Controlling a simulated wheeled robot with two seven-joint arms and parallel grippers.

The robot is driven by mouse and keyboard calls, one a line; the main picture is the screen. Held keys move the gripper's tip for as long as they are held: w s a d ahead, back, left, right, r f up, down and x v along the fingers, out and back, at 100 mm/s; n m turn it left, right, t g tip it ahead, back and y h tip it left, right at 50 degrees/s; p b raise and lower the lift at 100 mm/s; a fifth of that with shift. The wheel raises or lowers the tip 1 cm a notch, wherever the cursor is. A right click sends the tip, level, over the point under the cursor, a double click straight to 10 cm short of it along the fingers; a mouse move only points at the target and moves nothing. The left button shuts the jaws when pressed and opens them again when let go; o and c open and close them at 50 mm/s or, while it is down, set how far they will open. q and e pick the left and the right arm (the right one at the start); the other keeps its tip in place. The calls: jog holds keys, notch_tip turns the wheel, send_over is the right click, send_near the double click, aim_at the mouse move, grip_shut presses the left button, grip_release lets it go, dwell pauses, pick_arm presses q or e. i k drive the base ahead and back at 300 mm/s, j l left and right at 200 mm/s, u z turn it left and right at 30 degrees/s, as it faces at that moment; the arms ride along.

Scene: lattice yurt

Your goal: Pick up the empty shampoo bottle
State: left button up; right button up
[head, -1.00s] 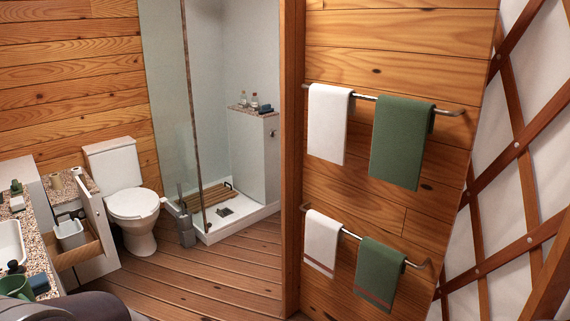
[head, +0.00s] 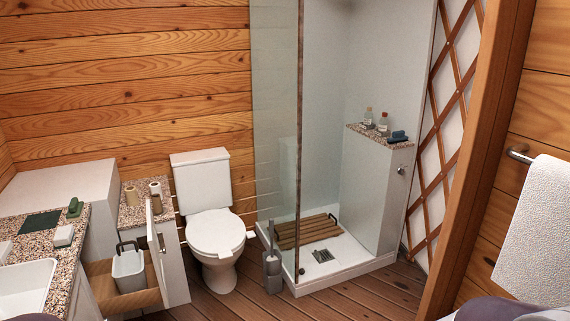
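Two small bottles stand upright on the speckled top of the low shower wall (head: 352,128). The left bottle (head: 368,118) looks clear or pale with a light label. The right bottle (head: 383,122) has a reddish cap and a pale label. Both are small in the picture, and I cannot tell which is the shampoo or which is empty. Neither of my grippers is in view. Only rounded grey parts, probably of my arms, show at the bottom edge.
A blue item (head: 398,136) lies beside the bottles. A glass panel (head: 278,130) borders the shower tray (head: 350,262), which holds a wooden mat (head: 305,231). A toilet (head: 215,232), toilet brush (head: 272,268) and open drawer (head: 150,297) stand left. A wooden post (head: 480,170) and white towel (head: 540,240) are right.

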aim_at(383, 125)
jog(key=i+z, duration=0.2)
jog(key=i, duration=0.4)
jog(key=i+j+z, duration=0.1)
jog(key=i+z, duration=0.15)
jog(key=i, duration=0.4)
jog(key=i+j+z, duration=0.2)
jog(key=i, duration=0.4)
jog(key=i+l+z, duration=0.1)
jog(key=i, duration=0.5)
jog(key=i+l+z, duration=0.1)
jog(key=i, duration=0.55)
